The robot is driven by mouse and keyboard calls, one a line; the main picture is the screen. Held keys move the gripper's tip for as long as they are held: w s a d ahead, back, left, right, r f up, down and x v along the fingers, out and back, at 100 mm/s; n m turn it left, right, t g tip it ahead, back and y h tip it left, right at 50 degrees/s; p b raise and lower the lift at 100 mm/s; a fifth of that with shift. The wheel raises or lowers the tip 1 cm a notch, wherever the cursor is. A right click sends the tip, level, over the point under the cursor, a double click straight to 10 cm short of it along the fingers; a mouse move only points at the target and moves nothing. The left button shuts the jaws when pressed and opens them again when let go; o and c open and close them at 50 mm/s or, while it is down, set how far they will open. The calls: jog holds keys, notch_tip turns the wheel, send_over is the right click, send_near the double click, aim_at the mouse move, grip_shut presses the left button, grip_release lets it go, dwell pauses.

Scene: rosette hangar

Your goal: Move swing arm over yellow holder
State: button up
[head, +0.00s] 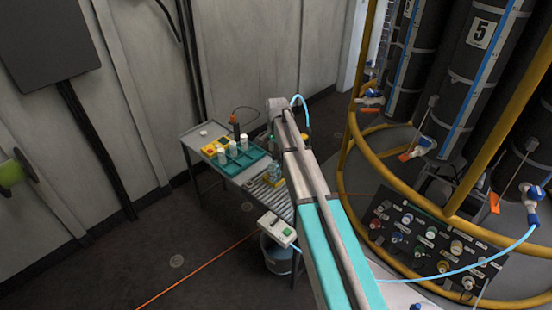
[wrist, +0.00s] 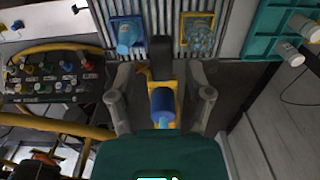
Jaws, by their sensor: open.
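In the wrist view, a blue holder (wrist: 141,38) with a light-blue piece and a yellow holder (wrist: 211,20) with a clear, patterned piece stand side by side on a ribbed plate. A dark arm (wrist: 160,62), which looks like the swing arm, reaches between them, nearer the camera. A blue cylinder (wrist: 163,98) in a yellow mount lies along its line. My gripper (wrist: 161,97) is open, one finger on each side of the blue cylinder; I cannot tell if either touches it. In the head view my arm hides the gripper and most of the swing arm.
A yellow-railed cylinder frame (head: 345,190) and valve panel (head: 413,238) are right.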

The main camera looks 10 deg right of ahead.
jog(key=shift+f+b, duration=0.6)
jog(key=shift+f, duration=0.25)
grip_shut()
jog(key=shift+a, duration=0.2)
jog(key=shift+d, duration=0.15)
